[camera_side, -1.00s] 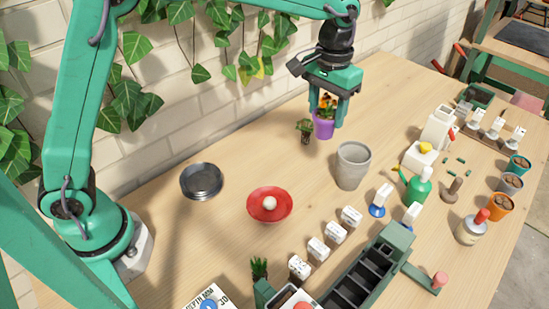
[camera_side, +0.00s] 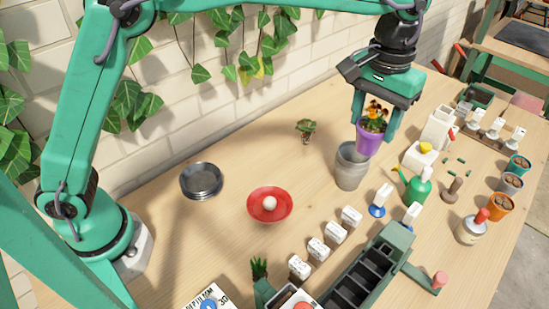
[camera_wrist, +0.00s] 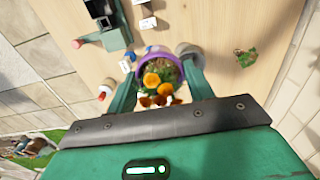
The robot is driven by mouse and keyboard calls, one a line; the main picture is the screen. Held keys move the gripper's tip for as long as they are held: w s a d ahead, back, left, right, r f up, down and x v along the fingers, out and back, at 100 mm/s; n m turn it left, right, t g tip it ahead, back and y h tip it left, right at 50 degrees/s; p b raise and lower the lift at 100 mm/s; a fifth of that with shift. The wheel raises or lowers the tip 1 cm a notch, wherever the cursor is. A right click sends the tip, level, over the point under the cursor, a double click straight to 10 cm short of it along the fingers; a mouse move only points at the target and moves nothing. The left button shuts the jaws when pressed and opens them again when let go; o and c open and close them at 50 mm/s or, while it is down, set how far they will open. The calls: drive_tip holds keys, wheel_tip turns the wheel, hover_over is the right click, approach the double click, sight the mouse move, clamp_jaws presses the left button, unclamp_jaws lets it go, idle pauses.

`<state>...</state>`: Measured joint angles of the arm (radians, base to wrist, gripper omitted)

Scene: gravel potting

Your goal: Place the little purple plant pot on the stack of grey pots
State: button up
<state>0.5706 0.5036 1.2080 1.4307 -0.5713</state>
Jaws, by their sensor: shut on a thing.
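The little purple plant pot (camera_side: 369,141) holds a plant with orange and dark flowers. My gripper (camera_side: 375,128) is shut on this pot and holds it upright in the air. In the side view the pot overlaps the upper right part of the stack of grey pots (camera_side: 350,175), which stands on the table. Its exact height above the stack is hard to tell. In the wrist view the purple pot (camera_wrist: 178,62) sits between my fingers, and part of the grey stack (camera_wrist: 188,50) shows just beyond it.
A small loose plant (camera_side: 306,127) lies on the table to the left. A red dish (camera_side: 254,207) with a white ball, dark saucers (camera_side: 201,182), a green watering can (camera_side: 418,188) and a white bottle (camera_side: 438,128) stand around.

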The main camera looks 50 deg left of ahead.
drive_tip(key=w+a+f, duration=0.6)
drive_tip(key=w, duration=0.2)
drive_tip(key=shift+w, duration=0.2)
drive_tip(key=shift+f, duration=0.2)
drive_tip(key=shift+f, duration=1.9)
drive_tip(key=shift+f, duration=0.1)
drive_tip(key=o, duration=1)
drive_tip(key=shift+o, duration=0.2)
